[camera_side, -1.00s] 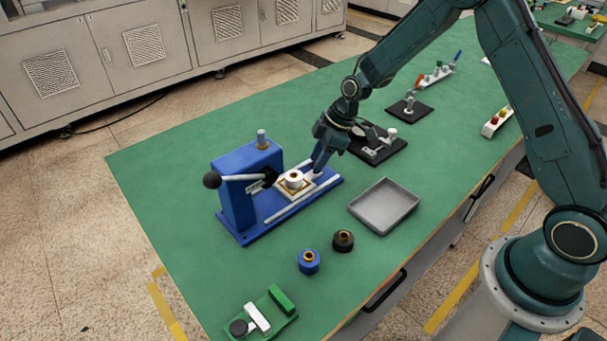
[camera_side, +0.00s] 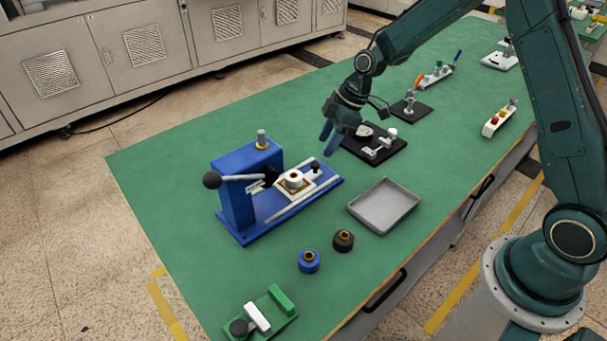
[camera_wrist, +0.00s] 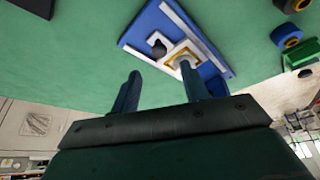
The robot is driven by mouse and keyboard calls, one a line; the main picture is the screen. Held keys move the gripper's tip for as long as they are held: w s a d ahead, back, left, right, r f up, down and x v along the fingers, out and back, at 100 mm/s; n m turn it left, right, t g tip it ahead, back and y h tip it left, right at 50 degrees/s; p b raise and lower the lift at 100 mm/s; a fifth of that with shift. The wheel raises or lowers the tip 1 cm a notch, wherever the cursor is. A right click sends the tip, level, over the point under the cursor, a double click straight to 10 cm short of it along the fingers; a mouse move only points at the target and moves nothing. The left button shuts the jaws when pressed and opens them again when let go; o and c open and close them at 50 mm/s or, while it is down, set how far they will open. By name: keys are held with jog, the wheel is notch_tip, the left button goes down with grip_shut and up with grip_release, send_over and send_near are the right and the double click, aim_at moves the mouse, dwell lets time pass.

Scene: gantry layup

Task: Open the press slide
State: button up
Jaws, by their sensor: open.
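The blue press (camera_side: 236,190) stands on the green table, with a lever that ends in a black ball (camera_side: 212,180). Its slide (camera_side: 294,185) is a pale plate between two rails, carrying a white ring-shaped part. A small black knob (camera_side: 315,165) stands at the slide's right end, clear of the press body. My gripper (camera_side: 332,140) is open and empty, above and to the right of the knob, not touching it. In the wrist view my two fingers (camera_wrist: 160,88) are spread, with the knob (camera_wrist: 158,48) and the slide beyond them.
A grey tray (camera_side: 384,206) lies right of the press. A blue cap (camera_side: 309,261) and a black cap (camera_side: 343,241) stand in front. A black fixture (camera_side: 374,146) lies behind my gripper. A green fixture (camera_side: 262,315) is at the near edge.

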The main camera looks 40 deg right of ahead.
jog(key=v, duration=0.8)
jog(key=shift+s, duration=0.1)
jog(key=s+a+r+m+t+h, duration=0.15)
jog(key=s+r+m, duration=0.35)
jog(key=s+r, duration=0.75)
jog(key=s+r+m+t+h, duration=0.1)
jog(key=s+m, duration=0.5)
jog(key=s, duration=1.1)
jog(key=shift+a+r+t+h, duration=0.3)
jog(key=shift+r+t+h, duration=0.05)
jog(key=shift+h, duration=0.2)
